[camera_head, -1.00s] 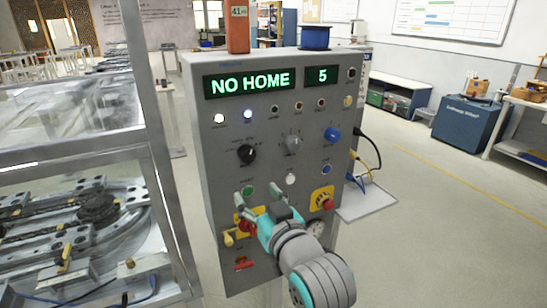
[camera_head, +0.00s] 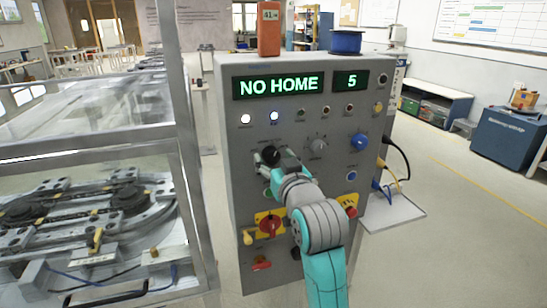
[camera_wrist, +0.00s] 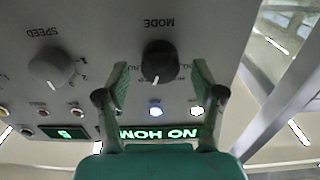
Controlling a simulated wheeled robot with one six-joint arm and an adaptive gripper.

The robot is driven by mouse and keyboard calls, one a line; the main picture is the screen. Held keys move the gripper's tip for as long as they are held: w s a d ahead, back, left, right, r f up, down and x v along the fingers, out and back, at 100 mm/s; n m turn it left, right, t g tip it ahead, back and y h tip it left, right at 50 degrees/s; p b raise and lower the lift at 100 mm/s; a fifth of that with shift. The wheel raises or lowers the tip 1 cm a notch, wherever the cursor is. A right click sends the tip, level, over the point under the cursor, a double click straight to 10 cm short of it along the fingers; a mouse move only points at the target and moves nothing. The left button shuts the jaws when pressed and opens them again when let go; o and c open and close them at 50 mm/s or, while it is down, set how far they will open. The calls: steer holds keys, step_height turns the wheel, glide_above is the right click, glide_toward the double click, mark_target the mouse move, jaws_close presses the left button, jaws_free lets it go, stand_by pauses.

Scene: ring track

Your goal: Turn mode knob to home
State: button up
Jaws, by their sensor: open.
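The black mode knob (camera_head: 270,155) is on the grey control panel (camera_head: 225,110), in its left half below the displays. In the wrist view, which is upside down, the mode knob (camera_wrist: 158,62) lies under the word MODE, with a small pale mark on its edge toward the display. My gripper (camera_head: 275,157) is at the knob. In the wrist view my gripper (camera_wrist: 161,72) is open, one finger on each side of the knob, with visible gaps. The display (camera_head: 279,84) reads NO HOME. The knob's position labels are too small to read.
The grey speed knob (camera_wrist: 50,68) is beside the mode knob. A blue knob (camera_head: 360,141), a red rotary switch on yellow (camera_head: 270,225) and a red button (camera_head: 351,211) are also on the panel. A metal-framed enclosure (camera_head: 185,130) stands close at the left.

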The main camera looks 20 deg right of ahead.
steer(key=shift+w, duration=0.65)
steer(key=c, duration=1.1)
steer(key=shift+c, duration=0.2)
steer(key=shift+n, duration=0.4)
steer(key=n, duration=0.3)
steer(key=shift+a+n, duration=0.1)
steer(key=shift+n, duration=0.2)
steer(key=shift+a+f+n, duration=0.1)
steer(key=shift+n, duration=2.1)
